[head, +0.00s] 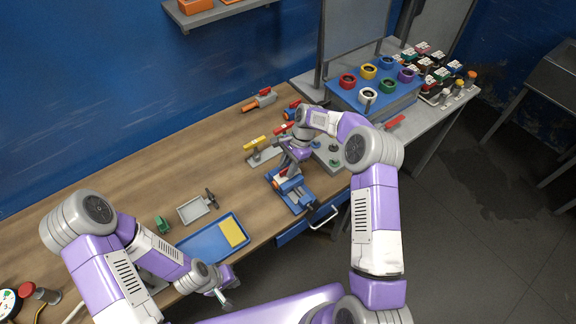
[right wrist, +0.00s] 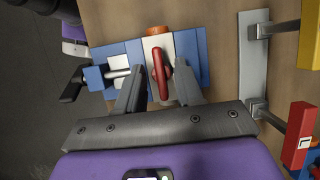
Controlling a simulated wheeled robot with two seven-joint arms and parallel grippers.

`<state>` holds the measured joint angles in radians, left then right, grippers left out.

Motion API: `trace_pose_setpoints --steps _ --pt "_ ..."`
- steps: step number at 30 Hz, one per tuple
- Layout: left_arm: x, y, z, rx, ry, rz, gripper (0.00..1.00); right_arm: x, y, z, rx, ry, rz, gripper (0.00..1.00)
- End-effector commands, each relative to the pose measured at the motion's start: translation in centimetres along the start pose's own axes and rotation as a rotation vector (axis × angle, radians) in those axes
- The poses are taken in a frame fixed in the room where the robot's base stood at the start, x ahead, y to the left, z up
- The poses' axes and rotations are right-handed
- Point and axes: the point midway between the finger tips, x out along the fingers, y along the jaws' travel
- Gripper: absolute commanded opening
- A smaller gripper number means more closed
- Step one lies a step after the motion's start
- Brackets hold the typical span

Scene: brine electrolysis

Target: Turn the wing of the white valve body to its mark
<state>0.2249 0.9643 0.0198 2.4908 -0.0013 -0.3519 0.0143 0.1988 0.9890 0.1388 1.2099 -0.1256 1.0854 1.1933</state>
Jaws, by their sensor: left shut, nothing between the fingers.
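The white valve body (right wrist: 149,47) sits in a blue vise (right wrist: 190,55) in the right wrist view. Its red wing (right wrist: 159,72) points roughly along the picture's vertical, slightly tilted, and orange shows at the body's ends. I cannot make out the mark. My right gripper (right wrist: 157,82) is open, with one finger on each side of the wing; I cannot tell whether either touches it. In the head view the vise (head: 292,190) stands near the table's front edge, with my right gripper (head: 288,170) over it, largely hiding the valve. My left gripper (head: 224,295) is shut and empty beyond the front edge.
A blue tray (head: 205,244) with a yellow block (head: 233,233) lies left of the vise. A grey bracket (right wrist: 253,60) with a yellow-handled and a red-handled part stands beside it. A blue box with coloured rings (head: 368,96) is at back right.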

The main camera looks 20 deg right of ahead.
Motion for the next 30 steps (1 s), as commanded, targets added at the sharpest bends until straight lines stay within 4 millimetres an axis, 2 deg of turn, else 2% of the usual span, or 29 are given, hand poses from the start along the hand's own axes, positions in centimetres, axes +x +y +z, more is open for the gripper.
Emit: trace_pose_setpoints --steps 2,9,20,30 --pt "0.00 0.00 -0.01 0.000 0.000 0.000 0.00 0.00 0.00 0.00 0.000 0.000 0.000 0.36" --pt "0.01 0.00 -0.01 0.000 0.000 0.000 0.00 -0.01 -0.01 0.00 0.000 0.000 0.000 0.00" --pt "0.06 -0.02 -0.01 0.000 0.000 0.000 0.00 0.04 -0.03 -0.02 -0.018 0.000 0.007 0.00" --pt "0.43 -0.16 -0.02 0.000 0.000 0.000 0.00 0.18 -0.16 0.00 -0.187 0.000 0.079 0.00"
